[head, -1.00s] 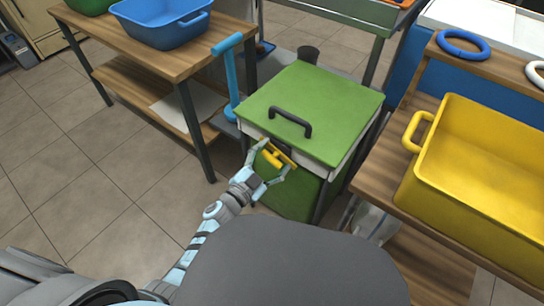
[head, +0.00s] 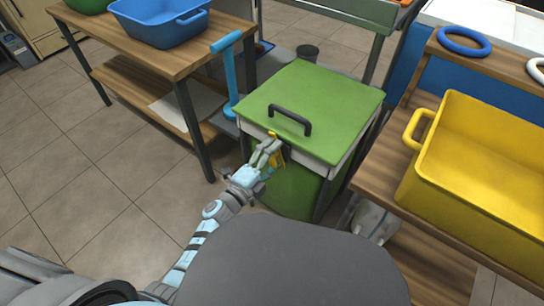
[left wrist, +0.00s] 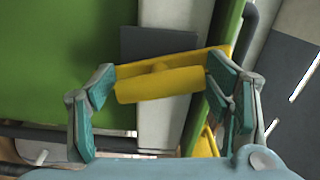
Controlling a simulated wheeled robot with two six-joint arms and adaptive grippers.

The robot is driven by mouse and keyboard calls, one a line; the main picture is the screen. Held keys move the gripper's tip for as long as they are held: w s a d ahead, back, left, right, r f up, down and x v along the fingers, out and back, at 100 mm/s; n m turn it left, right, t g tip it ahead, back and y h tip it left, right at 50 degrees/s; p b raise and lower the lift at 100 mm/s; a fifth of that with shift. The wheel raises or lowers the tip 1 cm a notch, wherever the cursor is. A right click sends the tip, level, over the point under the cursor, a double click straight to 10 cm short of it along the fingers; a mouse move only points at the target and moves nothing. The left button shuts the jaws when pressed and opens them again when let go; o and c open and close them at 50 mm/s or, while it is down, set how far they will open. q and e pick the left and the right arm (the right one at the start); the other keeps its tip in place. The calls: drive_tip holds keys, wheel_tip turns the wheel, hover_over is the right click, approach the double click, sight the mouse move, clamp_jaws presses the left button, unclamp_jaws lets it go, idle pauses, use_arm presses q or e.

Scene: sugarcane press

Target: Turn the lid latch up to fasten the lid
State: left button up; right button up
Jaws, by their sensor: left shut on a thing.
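The yellow lid latch (head: 279,157) is on the front of the green press box (head: 291,192), below the front edge of the green lid (head: 318,100). The lid lies closed on the box and has a black handle. My left gripper (head: 272,150) is at the latch and hides part of it. In the left wrist view, the gripper (left wrist: 160,82) is shut on the latch's yellow bar (left wrist: 160,86), one finger at each end. The bar runs across the pale rim toward the lid edge, so it stands roughly upright. My right gripper is out of view.
A wooden table with a blue bin (head: 165,28) stands at the left. A light-blue handle (head: 229,75) rises beside the box. A yellow tub (head: 480,180) sits on a wooden bench at the right. Tiled floor is clear at the left.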

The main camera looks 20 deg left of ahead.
use_arm(q)
drive_tip(key=shift+f+m, duration=0.2)
drive_tip(key=shift+m, duration=1.4)
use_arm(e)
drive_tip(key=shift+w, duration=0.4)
use_arm(q)
drive_tip(key=shift+b, duration=0.3)
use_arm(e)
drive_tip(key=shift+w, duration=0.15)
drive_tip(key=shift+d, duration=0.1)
use_arm(q)
drive_tip(key=o, duration=1.1)
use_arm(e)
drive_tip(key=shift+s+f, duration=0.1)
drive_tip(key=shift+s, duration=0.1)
use_arm(q)
drive_tip(key=v, duration=1.2)
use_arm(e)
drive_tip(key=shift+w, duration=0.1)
